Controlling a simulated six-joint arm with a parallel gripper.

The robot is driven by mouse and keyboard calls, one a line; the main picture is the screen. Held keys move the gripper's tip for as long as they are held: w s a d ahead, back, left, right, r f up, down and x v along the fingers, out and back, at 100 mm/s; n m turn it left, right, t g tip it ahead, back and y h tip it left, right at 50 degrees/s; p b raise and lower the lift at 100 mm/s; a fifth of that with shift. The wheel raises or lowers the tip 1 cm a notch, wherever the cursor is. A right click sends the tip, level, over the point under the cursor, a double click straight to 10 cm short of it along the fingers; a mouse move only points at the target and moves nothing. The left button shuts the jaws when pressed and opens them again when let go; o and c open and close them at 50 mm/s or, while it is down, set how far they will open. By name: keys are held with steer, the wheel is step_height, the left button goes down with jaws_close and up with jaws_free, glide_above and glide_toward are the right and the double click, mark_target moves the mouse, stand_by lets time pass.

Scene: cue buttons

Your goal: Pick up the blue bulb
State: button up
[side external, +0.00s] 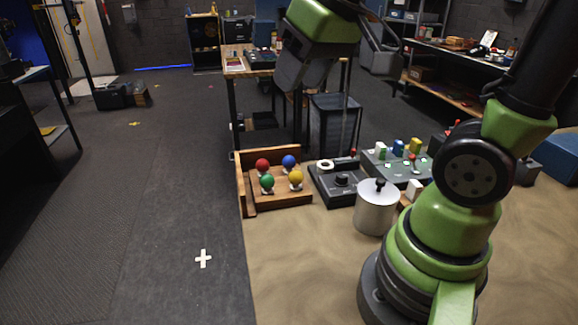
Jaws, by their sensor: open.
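The blue bulb (289,161) stands at the back right of a wooden tray (283,201) at the table's left edge. A red bulb (262,164) is to its left, a green bulb (267,181) in front to the left, and a yellow bulb (296,178) just in front. My gripper (303,85) hangs high above the tray, near the top of the picture. It is open, with nothing seen in it and well apart from the bulbs. Its fingertips are hard to make out against the dark background.
Right of the tray sit a dark control box (338,183) with a white ring and a metal pot (375,209) with a black knob. Behind them is a grey panel (397,170) with white, blue and yellow blocks. The sandy tabletop (300,270) in front is clear.

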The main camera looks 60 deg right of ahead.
steer(key=w+d+f+n+g, duration=0.1)
steer(key=w+d+f, duration=0.2)
steer(key=w+d, duration=0.15)
steer(key=n+g+h, duration=0.2)
steer(key=n+g, duration=0.1)
glide_toward(289, 157)
steer(key=x, duration=0.5)
steer(key=shift+d+f, duration=0.3)
steer(key=shift+f, duration=0.05)
steer(key=shift+a+x, duration=0.1)
steer(key=shift+x, duration=1.4)
steer(key=shift+a+x, duration=0.15)
steer(key=shift+x, duration=1.4)
steer(key=c, duration=0.5)
